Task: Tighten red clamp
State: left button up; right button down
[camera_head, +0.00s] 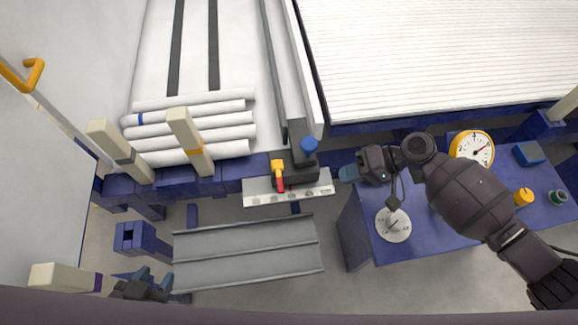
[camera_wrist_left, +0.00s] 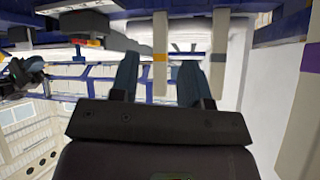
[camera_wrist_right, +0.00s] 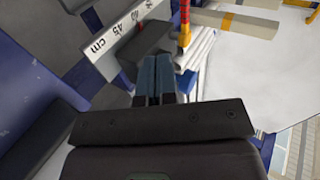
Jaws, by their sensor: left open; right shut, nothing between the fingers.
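The red clamp (camera_head: 280,184) has a red lever and a yellow body, and sits at the left part of the ruler-marked metal bar (camera_head: 315,190). In the right wrist view the red and yellow clamp (camera_wrist_right: 185,24) stands beyond my fingers, near the bar's cm scale. My right gripper (camera_head: 348,174) is shut and empty, just right of the bar's right end, apart from the clamp; its closed fingers (camera_wrist_right: 155,72) show in its wrist view. My left gripper (camera_head: 155,277) is open and empty at the lower left, far from the clamp; its spread fingers (camera_wrist_left: 159,75) show in its wrist view.
White pipes (camera_head: 195,130) lie stacked behind pale posts (camera_head: 190,140). A blue knob (camera_head: 308,145) stands behind the bar's right side. A grey slatted rack (camera_head: 248,255) lies below. A blue table (camera_head: 420,243) with a round dial (camera_head: 472,149) is at right, under my right arm.

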jog(key=w, duration=0.2)
jog(key=b, duration=0.2)
send_near(279, 176)
notch_tip(279, 176, down, 4)
jog(key=s, duration=0.2)
pick_arm(q)
jog(key=shift+w+d+f+m, duration=0.1)
jog(key=shift+w+f+m, duration=0.2)
jog(key=shift+w, duration=0.45)
pick_arm(e)
jog(key=shift+g, duration=0.4)
jog(key=a, duration=0.4)
jog(key=shift+s+a+f, duration=0.25)
jog(key=shift+a+f, duration=0.05)
jog(key=shift+a, duration=0.1)
pick_arm(q)
jog(key=shift+s+r, duration=0.1)
jog(key=shift+r, duration=0.05)
